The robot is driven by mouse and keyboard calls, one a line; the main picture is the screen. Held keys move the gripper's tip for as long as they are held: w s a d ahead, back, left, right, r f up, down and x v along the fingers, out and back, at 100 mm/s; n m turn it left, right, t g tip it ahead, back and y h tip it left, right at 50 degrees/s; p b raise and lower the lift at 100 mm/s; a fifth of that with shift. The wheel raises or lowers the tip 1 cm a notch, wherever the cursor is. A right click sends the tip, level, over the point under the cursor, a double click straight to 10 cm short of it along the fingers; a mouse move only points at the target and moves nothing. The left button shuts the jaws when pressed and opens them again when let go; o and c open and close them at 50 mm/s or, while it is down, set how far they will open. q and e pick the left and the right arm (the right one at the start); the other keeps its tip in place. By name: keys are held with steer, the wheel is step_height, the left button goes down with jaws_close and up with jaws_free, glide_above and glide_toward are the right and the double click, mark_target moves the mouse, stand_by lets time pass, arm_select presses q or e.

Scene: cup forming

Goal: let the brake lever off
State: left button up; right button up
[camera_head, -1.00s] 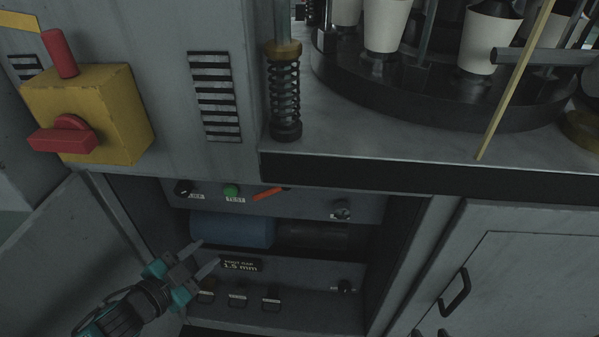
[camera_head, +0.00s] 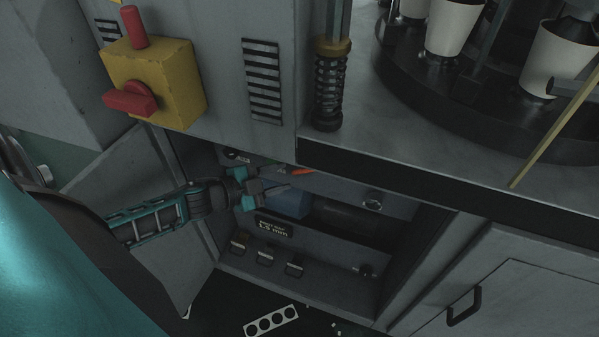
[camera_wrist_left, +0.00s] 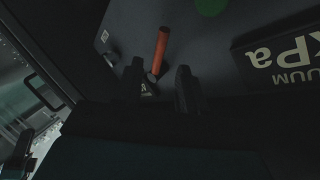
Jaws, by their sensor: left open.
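An orange lever (camera_head: 301,172), which I take to be the brake lever, shows on the upper panel inside the open cabinet. My left gripper (camera_head: 278,190) reaches into the cabinet from the left, with its fingers just below and left of the lever. In the left wrist view the orange lever (camera_wrist_left: 161,50) stands just beyond the gap between the two dark fingers (camera_wrist_left: 160,82). The fingers are apart and nothing is seen between them. I cannot tell whether a finger touches the lever's base. My right gripper is not in view.
A blue cylinder (camera_head: 289,203) lies behind the gripper, above a "1.5 mm" plate (camera_head: 273,227). The cabinet door (camera_head: 150,185) hangs open at the left. The counter edge (camera_head: 400,171) overhangs the cabinet. A yellow switch box (camera_head: 165,80) is above. A strip with holes (camera_head: 271,321) lies below.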

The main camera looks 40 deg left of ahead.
mark_target(302, 171)
arm_select(q)
steer(key=x, duration=0.6)
steer(key=shift+w+b, duration=0.2)
steer(key=shift+b, duration=0.2)
jaws_close()
stand_by(0.4)
